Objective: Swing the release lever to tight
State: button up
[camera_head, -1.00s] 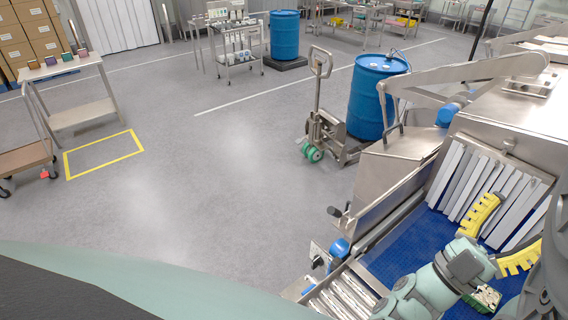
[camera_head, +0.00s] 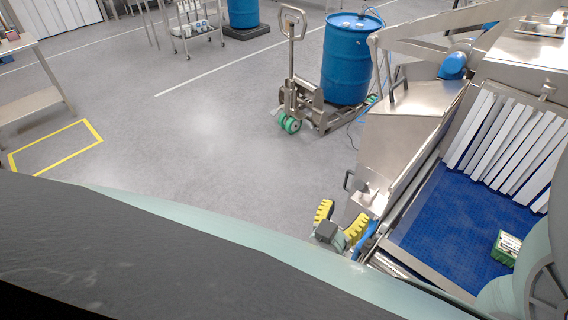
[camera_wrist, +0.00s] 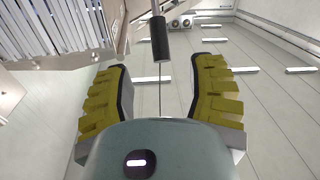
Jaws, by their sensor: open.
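The release lever (camera_head: 348,181) shows as a short dark grip on the outer side of the steel tunnel machine. In the wrist view the black grip of the lever (camera_wrist: 160,40) hangs on a metal rod, ahead of the gap between my fingers. My gripper (camera_head: 339,221) has yellow ribbed fingers spread apart, just below the lever in the head view. In the wrist view my gripper (camera_wrist: 162,68) is open, with nothing between its fingers. I cannot tell any tight marking on the machine.
The blue conveyor belt (camera_head: 437,222) runs beside the white strip curtain (camera_head: 505,142). A green and white pack (camera_head: 506,248) lies on the belt. The grey floor to the left is open.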

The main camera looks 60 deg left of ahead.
aim_at(364, 188)
jog(key=shift+p+x, duration=1.2)
jog(key=shift+x, duration=4.35)
grip_shut()
